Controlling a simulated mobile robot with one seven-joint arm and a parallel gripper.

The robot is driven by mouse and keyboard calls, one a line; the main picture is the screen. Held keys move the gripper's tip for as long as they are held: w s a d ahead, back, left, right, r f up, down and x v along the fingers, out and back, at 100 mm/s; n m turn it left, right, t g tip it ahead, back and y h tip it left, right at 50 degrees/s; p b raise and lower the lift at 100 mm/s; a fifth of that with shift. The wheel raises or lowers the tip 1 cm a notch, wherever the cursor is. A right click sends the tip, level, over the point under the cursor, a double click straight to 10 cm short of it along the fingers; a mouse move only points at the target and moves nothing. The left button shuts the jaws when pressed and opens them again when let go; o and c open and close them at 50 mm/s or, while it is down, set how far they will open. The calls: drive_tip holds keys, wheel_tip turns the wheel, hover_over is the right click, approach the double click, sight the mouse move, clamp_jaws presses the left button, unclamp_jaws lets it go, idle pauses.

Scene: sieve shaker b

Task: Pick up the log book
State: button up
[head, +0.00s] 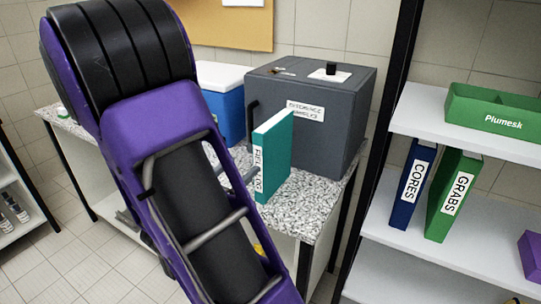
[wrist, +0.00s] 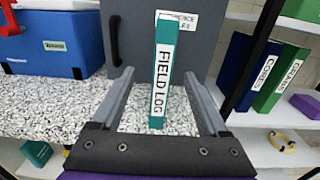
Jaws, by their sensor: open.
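The log book is a teal binder (head: 277,155) with a white spine label reading "FIELD LOG". It stands upright on the speckled bench top (head: 312,200), in front of a grey box. In the wrist view the log book (wrist: 163,75) stands between the two fingers of my gripper (wrist: 162,78), spine towards me. The fingers are open, with gaps on both sides of the spine. In the head view my purple arm hides most of my gripper and part of the bench.
The grey box (head: 335,105) stands close behind the log book. A blue cooler (head: 221,112) with a white lid is to its left. On the right, a shelf (head: 465,210) holds a blue binder (head: 413,185), a green binder (head: 453,196) and a green tray (head: 495,115). A black shelf post (head: 388,85) stands between.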

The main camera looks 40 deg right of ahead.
sight(256, 155)
drive_tip(key=x, duration=1)
drive_tip(key=shift+d, duration=0.15)
drive_tip(key=shift+s+x, duration=0.2)
drive_tip(key=shift+x, duration=2.45)
drive_tip(key=shift+f, duration=0.15)
clamp_jaws()
